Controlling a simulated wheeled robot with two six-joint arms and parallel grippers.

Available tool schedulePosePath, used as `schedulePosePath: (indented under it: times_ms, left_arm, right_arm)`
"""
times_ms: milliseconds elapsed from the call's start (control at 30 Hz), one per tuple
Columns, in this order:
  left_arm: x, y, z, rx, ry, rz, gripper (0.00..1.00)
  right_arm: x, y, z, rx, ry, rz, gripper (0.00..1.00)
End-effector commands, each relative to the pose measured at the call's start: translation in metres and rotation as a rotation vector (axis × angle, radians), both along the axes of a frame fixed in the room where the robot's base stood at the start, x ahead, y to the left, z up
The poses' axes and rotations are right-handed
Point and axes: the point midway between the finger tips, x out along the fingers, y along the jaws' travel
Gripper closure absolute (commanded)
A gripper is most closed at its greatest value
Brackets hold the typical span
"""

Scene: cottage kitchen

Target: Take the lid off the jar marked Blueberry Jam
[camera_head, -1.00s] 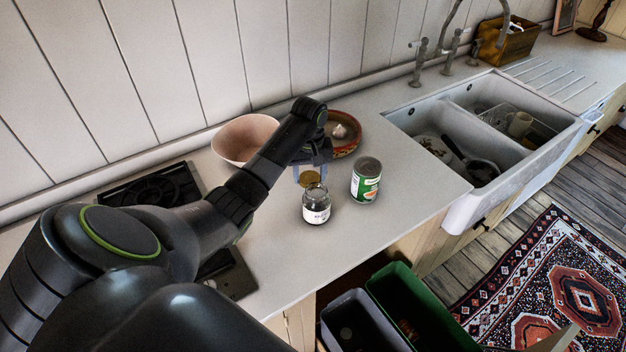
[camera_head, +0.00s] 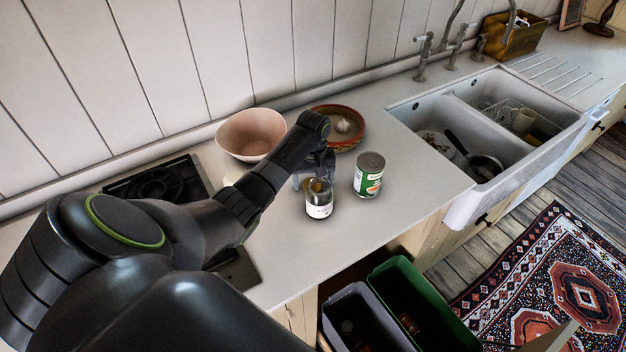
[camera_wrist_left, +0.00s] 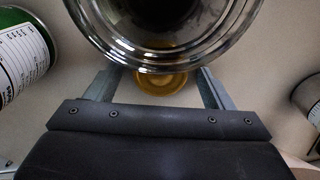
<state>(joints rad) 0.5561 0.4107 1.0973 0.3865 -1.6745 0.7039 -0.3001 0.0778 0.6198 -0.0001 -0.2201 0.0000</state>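A glass jar (camera_head: 319,207) with a white label and dark contents stands on the counter; its print is too small to read. In the left wrist view its bare round rim (camera_wrist_left: 160,65) fills the top, with no lid on it. A gold lid (camera_wrist_left: 162,84) shows just past that rim, between my left fingers but touching neither. It seems to lie low, at about counter level. My left gripper (camera_head: 317,178) is open, pointing down just behind the jar, its tips partly hidden by the jar. My right gripper is not in view.
A green-labelled can (camera_head: 368,176) stands right of the jar. A pink bowl (camera_head: 248,136) and a shallow reddish bowl (camera_head: 340,129) sit behind. The sink (camera_head: 470,135) is to the right, and open bins (camera_head: 400,300) are below the counter. Counter in front of the jar is clear.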

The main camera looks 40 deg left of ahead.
Motion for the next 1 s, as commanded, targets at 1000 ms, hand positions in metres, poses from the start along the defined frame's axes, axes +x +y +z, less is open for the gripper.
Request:
schedulePosePath:
  times_ms: [1000]
  left_arm:
    - [0.0, 0.0, 0.12, 0.0, 0.0, 0.0, 0.25]
  right_arm:
    - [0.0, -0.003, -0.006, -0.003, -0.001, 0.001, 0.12]
